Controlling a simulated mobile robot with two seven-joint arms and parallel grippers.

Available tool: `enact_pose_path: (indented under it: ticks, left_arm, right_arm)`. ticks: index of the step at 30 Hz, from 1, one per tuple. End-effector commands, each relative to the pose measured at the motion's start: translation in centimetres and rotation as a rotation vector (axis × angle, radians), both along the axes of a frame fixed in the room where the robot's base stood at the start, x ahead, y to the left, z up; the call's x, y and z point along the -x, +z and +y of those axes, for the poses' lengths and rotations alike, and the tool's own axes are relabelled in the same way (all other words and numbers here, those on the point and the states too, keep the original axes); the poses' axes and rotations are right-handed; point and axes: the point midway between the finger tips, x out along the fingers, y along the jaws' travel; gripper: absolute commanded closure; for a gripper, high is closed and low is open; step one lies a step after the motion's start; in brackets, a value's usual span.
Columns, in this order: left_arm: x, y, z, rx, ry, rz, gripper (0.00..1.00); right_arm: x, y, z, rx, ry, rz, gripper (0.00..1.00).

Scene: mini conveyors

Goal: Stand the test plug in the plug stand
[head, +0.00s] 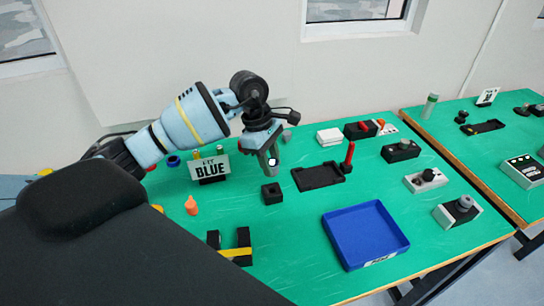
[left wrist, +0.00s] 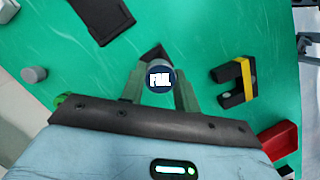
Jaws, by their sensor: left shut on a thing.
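My left gripper (head: 270,158) is shut on the test plug (head: 272,162), whose round end shows white in the head view. A small black block, which looks like the plug stand (head: 272,194), stands on the green table just below the gripper in the head view. In the left wrist view part of the stand (left wrist: 153,52) shows behind the plug, which hides the rest. The plug appears above the stand and apart from it.
A blue tray (head: 365,236) is nearer the front.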

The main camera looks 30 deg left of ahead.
Motion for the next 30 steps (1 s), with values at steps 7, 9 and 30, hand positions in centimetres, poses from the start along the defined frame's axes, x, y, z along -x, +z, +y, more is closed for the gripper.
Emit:
enact_pose_path:
  ticks: [7, 9, 30]
  left_arm:
    - [0.1, -2.6, 0.0, -0.001, -0.001, 0.006, 0.91]
    - [0.1, -3.2, 0.0, 0.0, -0.001, 0.006, 0.91]
    - [0.0, -4.4, 0.0, 0.0, -0.001, -0.001, 0.91]
  right_arm:
    - [1.3, -1.5, 0.1, -0.003, 0.0, 0.038, 0.0]
    - [1.6, -1.9, 0.2, -0.005, -0.002, 0.047, 0.0]
    - [2.0, -2.4, 0.6, -0.015, -0.008, 0.06, 0.0]
